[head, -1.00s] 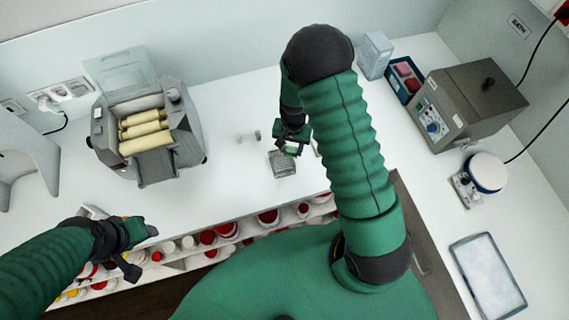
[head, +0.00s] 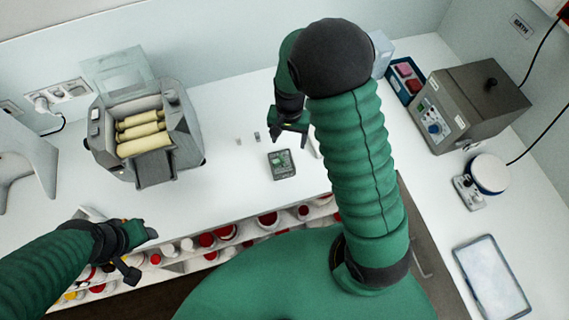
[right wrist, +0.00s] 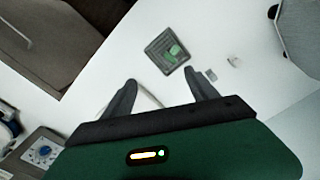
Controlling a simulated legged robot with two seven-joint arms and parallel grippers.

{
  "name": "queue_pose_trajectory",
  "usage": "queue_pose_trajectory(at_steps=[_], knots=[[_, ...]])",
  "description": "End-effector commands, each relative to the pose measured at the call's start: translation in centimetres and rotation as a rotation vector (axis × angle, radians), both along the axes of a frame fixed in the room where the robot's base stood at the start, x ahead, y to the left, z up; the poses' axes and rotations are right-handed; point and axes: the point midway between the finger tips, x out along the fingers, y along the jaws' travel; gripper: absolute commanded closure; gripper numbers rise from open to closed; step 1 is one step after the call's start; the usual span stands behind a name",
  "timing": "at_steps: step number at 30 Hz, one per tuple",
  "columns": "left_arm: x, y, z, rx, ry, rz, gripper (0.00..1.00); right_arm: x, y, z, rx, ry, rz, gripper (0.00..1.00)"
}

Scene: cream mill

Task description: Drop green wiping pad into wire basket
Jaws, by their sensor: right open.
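The wire basket (head: 283,174) is small and grey and stands on the white counter, near its front edge. The green wiping pad (head: 281,157) lies inside it; in the right wrist view the pad (right wrist: 174,52) rests within the rim of the basket (right wrist: 152,52). My right gripper (head: 289,141) is open and empty, above and just behind the basket in the head view. In the right wrist view its spread fingertips (right wrist: 160,79) are apart from the basket. My left gripper (head: 148,233) is at the lower left, over the counter's front edge; its jaws are unclear.
Two small grey pieces (head: 247,138) stand left of my right gripper. A roller mill (head: 150,130) stands at the left, a grey bath box (head: 470,100) at the right. Shelves with jars (head: 227,231) lie below the front edge. The counter between mill and basket is mostly clear.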

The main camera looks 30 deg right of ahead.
Motion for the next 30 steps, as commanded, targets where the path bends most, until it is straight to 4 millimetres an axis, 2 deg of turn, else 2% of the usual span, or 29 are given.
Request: queue_pose_trajectory(at_steps=[6, 9, 13, 26, 28, 29, 30], knots=[[0.0, 0.1, -1.2, 0.000, 0.000, 0.001, 0.49, 0.2, 1.1, 6.3, -0.007, -0.007, 0.003, 0.32], [0.0, 0.1, -1.4, 0.000, 0.000, 0.001, 0.49, 0.2, 1.0, 8.3, -0.008, -0.004, 0.002, 0.32], [0.0, 0.1, -1.5, 0.000, 0.000, 0.001, 0.49, 0.1, 0.8, 9.7, -0.007, 0.000, 0.000, 0.32], [0.0, 0.0, -1.5, 0.000, 0.000, 0.001, 0.49, 0.0, 0.9, 10.1, -0.007, 0.001, 0.000, 0.32], [0.0, 0.0, -2.1, 0.000, 0.000, 0.001, 0.49, -0.2, 1.2, 9.4, -0.006, -0.002, 0.016, 0.32], [0.0, 0.1, -2.9, 0.000, -0.001, 0.001, 0.49, -0.5, 1.4, 8.5, -0.006, -0.010, 0.039, 0.32], [0.0, 0.1, -4.4, 0.000, -0.001, 0.001, 0.49, -1.2, 2.0, 6.7, -0.004, -0.024, 0.091, 0.32]])
